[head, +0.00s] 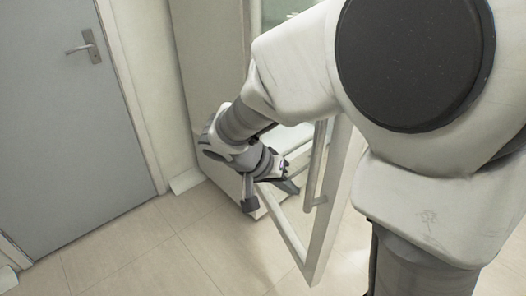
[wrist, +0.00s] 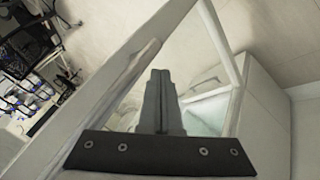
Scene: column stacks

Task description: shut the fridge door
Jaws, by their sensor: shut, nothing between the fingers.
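The fridge door (head: 330,212) has a white frame with a clear pane and stands open, swung out from the fridge body (head: 213,55). Its upright bar handle (head: 315,165) shows just right of my gripper (head: 289,186). The door's frame (wrist: 222,42) also shows in the wrist view, around my gripper (wrist: 158,74), with the fridge body (wrist: 264,122) at right. My gripper is shut and empty, low down by the door. I cannot tell whether it touches the door. My arm hides the upper door and much of the fridge front.
A closed grey room door (head: 65,110) is in the wall at left. Bare tiled floor (head: 150,255) lies in front of the fridge. In the wrist view, dark racks with several items (wrist: 35,50) stand at far left.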

